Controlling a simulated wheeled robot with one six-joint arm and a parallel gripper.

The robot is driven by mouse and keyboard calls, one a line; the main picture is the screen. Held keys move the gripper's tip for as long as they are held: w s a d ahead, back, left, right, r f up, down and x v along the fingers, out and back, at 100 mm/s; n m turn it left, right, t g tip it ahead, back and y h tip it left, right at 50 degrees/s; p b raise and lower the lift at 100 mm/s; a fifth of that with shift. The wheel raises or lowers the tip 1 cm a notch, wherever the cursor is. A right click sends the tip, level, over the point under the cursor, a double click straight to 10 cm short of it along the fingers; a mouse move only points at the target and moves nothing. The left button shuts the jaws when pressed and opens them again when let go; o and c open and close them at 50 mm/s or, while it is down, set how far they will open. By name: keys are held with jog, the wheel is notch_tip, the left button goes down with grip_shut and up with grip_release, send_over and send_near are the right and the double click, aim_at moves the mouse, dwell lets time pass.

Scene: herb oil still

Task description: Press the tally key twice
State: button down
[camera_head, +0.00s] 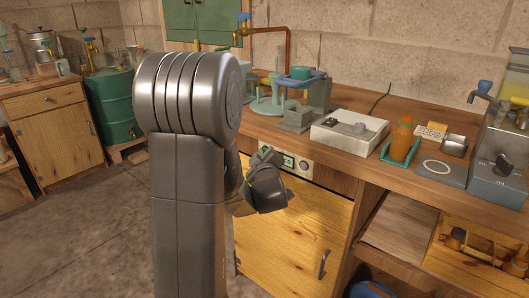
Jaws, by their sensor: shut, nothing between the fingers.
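A small pale panel (296,163) with a green-lit display (289,161) and a round button or knob (304,166) is set in the front edge of the workbench, above a yellow wooden door. It looks like the tally counter, but I cannot read it or tell for sure which part is the key. My gripper (267,170) is shut and empty, just left of and in front of this panel. It hides the panel's left end. I cannot tell whether it touches the panel. My grey arm blocks the view to the left.
On the bench (345,98) stand a pale box (348,132) with dark parts on top, an orange bottle (401,141) in a teal tray, and a metal tin (454,145). Below are a door handle (322,264) and an open shelf (402,228). The floor at left is clear.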

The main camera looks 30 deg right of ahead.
jog(key=shift+a, duration=0.15)
jog(key=shift+s+a+b, duration=0.3)
jog(key=shift+a+b, duration=0.25)
jog(key=a, duration=0.1)
jog(key=s+a+b, duration=0.1)
jog(key=a, duration=0.1)
jog(key=s+a+b, duration=0.1)
jog(key=shift+a, duration=0.35)
jog(key=shift+d, duration=0.1)
dwell(0.6)
jog(key=shift+s+a+p, duration=0.35)
jog(key=shift+a+p, duration=0.3)
jog(key=shift+a, duration=0.25)
jog(key=shift+s+a+p, duration=0.35)
jog(key=shift+a+p, duration=0.3)
jog(key=shift+a, duration=0.25)
